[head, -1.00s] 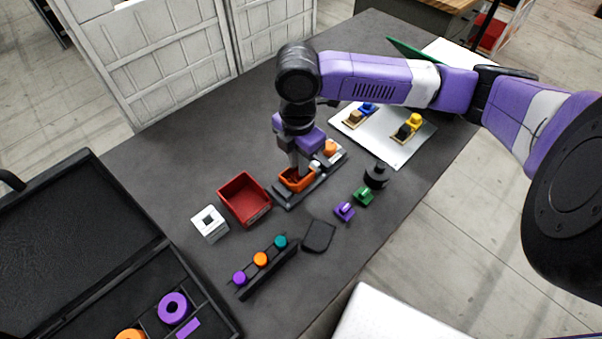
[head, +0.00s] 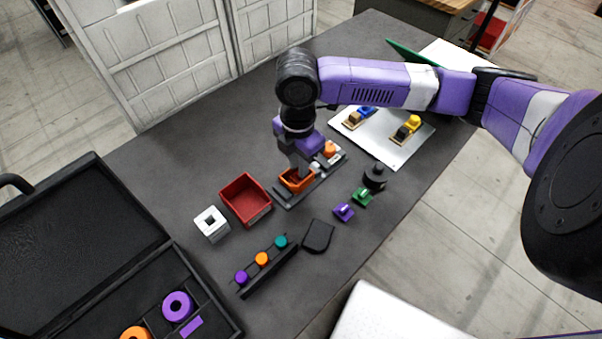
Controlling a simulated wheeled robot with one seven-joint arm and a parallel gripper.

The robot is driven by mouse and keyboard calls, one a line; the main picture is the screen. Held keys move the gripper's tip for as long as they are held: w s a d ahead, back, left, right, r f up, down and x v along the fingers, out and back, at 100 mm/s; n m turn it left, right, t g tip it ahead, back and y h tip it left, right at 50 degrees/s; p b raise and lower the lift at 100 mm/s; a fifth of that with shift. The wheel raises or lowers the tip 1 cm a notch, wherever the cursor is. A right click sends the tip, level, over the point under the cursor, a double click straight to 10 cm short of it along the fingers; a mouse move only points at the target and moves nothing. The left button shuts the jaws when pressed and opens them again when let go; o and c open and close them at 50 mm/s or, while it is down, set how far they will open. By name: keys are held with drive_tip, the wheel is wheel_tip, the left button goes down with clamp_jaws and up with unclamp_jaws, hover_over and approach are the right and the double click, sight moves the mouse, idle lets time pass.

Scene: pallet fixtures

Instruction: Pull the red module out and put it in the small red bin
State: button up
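The small red bin (head: 246,201) stands open on the dark table, left of my gripper, and looks empty. A dark fixture rail (head: 290,203) lies to its right. An orange-red open-topped holder (head: 296,182) sits on the rail's near end. My gripper (head: 303,170) points down at this holder, with its fingertips at or just above it. Whether the fingers touch anything or are open cannot be made out. I cannot pick out a separate red module; it may be this orange-red part or be hidden by my gripper.
An orange part (head: 330,149) sits at the rail's far end. A white block with a square hole (head: 211,224) stands left of the bin. A black rack with round knobs (head: 267,271), a black pad (head: 318,236), green (head: 362,197) and purple (head: 343,211) pieces lie nearer.

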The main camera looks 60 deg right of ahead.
drive_tip(key=shift+f, duration=1.55)
idle(0.7)
drive_tip(key=shift+r+p, duration=0.2)
drive_tip(key=shift+p, duration=1)
idle(1.0)
drive_tip(key=shift+c, duration=0.5)
clamp_jaws()
idle(1.3)
